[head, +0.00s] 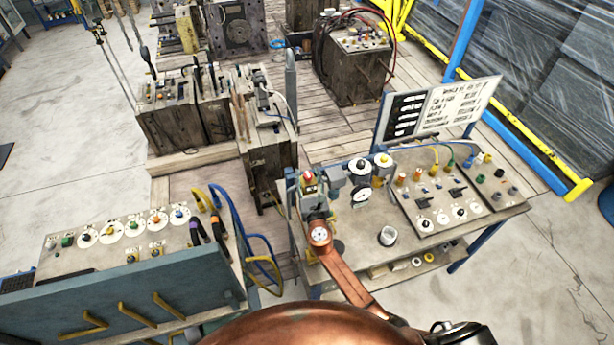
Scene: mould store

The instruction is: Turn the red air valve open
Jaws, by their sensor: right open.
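The red air valve (309,177) is a small red part on fittings at the left end of the grey workbench (345,152). My right arm reaches up from the bottom of the head view, and its gripper (311,194) is at the valve, just in front of it. The gripper is open. It covers the valve's lower part, and I cannot tell whether the fingers touch it or how far the valve is turned. My left gripper is not in view.
A control panel (440,190) and a sign board (437,108) fill the bench's right. A console (140,232) with cables stands left. Mould blocks (170,120) stand behind.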

